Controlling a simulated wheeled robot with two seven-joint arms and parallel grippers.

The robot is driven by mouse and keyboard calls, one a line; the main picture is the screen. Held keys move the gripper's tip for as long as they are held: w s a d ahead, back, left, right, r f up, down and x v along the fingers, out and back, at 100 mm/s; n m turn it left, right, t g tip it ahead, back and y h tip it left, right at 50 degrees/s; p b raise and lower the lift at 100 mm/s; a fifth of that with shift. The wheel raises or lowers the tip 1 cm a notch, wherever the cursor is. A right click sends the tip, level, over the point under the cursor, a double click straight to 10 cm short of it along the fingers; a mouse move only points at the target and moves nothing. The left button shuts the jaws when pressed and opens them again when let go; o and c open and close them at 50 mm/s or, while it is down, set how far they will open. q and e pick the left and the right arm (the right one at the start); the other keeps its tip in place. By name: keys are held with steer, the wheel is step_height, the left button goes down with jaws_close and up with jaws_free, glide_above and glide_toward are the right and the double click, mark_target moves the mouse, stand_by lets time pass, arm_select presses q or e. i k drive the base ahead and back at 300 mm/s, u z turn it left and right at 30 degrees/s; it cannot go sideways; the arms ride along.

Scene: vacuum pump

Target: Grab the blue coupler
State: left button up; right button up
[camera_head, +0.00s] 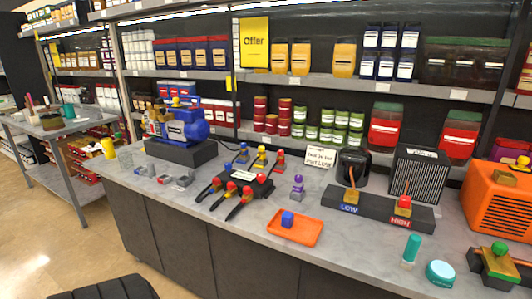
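Two blue pieces could be the blue coupler, and I cannot tell which is. A small blue block (288,218) sits in a shallow orange tray (301,236) near the front of the counter. A small blue-topped fitting (242,152) stands farther back, in a row with a yellow-topped fitting (260,159) and a red-topped fitting (280,161). A purple-topped fitting (297,187) stands between that row and the tray. Neither of my grippers shows in this view.
A blue pump (186,126) stands at the back left. A dark LOW/HIGH block (376,208) and an orange box (500,205) stand to the right.

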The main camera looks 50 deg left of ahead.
mark_target(244, 152)
steer(key=k, duration=0.45)
steer(key=u, duration=0.45)
steer(key=i, duration=0.4)
steer(key=u, duration=1.65)
steer(key=k, duration=0.5)
steer(key=u, duration=0.1)
steer(key=i, duration=1.35)
steer(key=z, duration=1.15)
